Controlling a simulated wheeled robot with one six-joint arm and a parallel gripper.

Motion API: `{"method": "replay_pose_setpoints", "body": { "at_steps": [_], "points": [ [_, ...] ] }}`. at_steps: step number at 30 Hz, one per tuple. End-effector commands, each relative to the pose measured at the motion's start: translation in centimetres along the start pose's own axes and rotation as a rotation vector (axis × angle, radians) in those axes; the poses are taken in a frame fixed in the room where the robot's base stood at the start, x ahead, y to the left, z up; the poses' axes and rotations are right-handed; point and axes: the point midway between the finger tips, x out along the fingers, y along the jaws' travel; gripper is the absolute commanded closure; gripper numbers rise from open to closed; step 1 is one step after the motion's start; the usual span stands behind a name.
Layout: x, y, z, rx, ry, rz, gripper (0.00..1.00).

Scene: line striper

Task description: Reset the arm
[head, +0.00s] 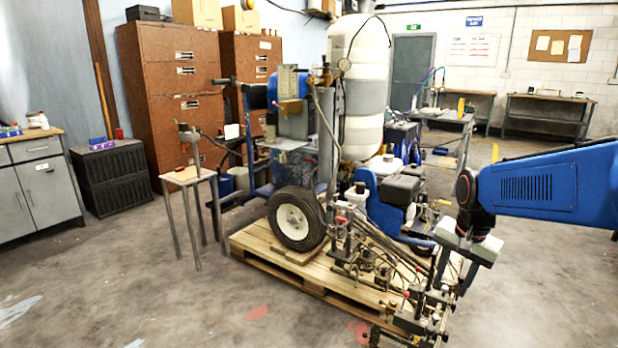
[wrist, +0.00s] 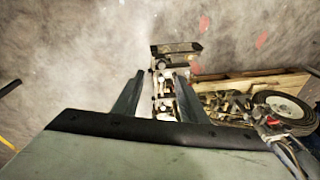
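My arm is blue and reaches in from the right edge of the head view, ending in a pale gripper body over the front right of the line striper (head: 297,218). In the wrist view my gripper (wrist: 159,76) has its two dark fingers spread wide apart. Metal fittings of the striper (wrist: 163,66) show between and beyond the fingers, apparently below them. I see nothing clamped between the fingers. In the head view the fingers are hard to make out against the fittings, so any contact there cannot be told.
The striper stands on a wooden pallet (head: 262,253) with hoses and metal arms sticking out at the front right. A small table (head: 187,176) stands left of it. Brown cabinets (head: 166,90) and a grey cabinet (head: 40,190) are further left. The front left floor is clear.

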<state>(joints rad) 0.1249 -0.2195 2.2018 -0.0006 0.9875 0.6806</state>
Motion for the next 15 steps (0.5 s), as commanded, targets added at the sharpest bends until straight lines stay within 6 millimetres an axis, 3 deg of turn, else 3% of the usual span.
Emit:
{"method": "replay_pose_setpoints", "body": {
  "at_steps": [6, 15],
  "points": [
    [-2.2, 2.4, 4.9, -0.196, 0.048, -0.041, 0.61],
    [-3.6, 6.0, 11.0, -0.464, 0.120, -0.084, 0.61]
  ]
}}
